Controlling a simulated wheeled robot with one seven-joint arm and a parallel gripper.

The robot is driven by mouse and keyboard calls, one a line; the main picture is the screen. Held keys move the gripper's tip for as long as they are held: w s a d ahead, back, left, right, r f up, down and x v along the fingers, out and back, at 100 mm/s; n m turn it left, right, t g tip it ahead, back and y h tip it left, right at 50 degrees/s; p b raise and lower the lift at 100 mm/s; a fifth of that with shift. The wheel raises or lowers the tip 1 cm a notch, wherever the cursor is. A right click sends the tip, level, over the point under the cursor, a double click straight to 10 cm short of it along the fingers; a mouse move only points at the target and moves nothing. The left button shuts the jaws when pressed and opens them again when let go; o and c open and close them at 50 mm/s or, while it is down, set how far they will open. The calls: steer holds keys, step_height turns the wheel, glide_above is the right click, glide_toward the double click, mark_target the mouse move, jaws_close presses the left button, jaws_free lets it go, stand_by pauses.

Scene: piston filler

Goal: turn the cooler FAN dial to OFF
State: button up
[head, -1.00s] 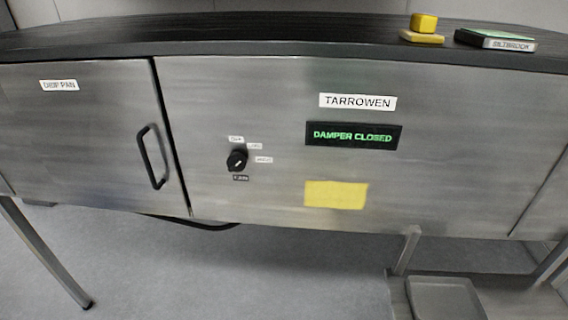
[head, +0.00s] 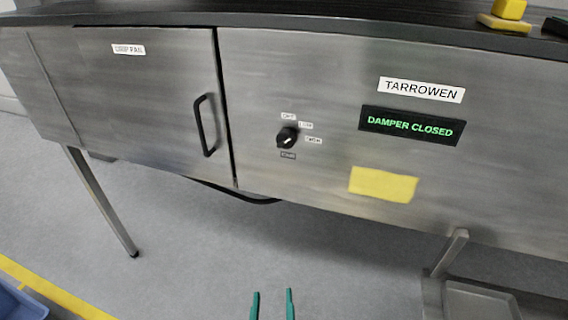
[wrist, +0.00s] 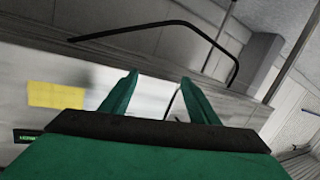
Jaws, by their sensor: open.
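The FAN dial (head: 287,138) is a small black knob with a white pointer mark on the steel front panel in the head view. Small labels stand around it, with the OFF label (head: 288,117) above it; the pointer mark appears to slant toward the upper right, away from that label. My gripper (head: 272,304) shows at the bottom edge of the head view, below the dial and apart from it. Its two green fingers are open and empty. They also show in the wrist view (wrist: 160,78). I cannot make out the dial in the wrist view.
A DRIP PAN door with a black handle (head: 206,125) is left of the dial. Right of it are a green-lit DAMPER CLOSED display (head: 412,126) and a yellow note (head: 383,184). A black cable hangs under the panel. The floor below is mostly clear.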

steer(key=w+r+h, duration=0.1)
steer(key=w+r, duration=0.6)
steer(key=m+h, duration=0.5)
steer(key=m, duration=0.1)
glide_toward(285, 141)
steer(key=shift+t, duration=0.4)
steer(key=x, duration=0.9)
steer(key=shift+d+f, duration=0.1)
steer(key=shift+f, duration=0.25)
steer(key=shift+c, duration=0.2)
steer(key=c, duration=1)
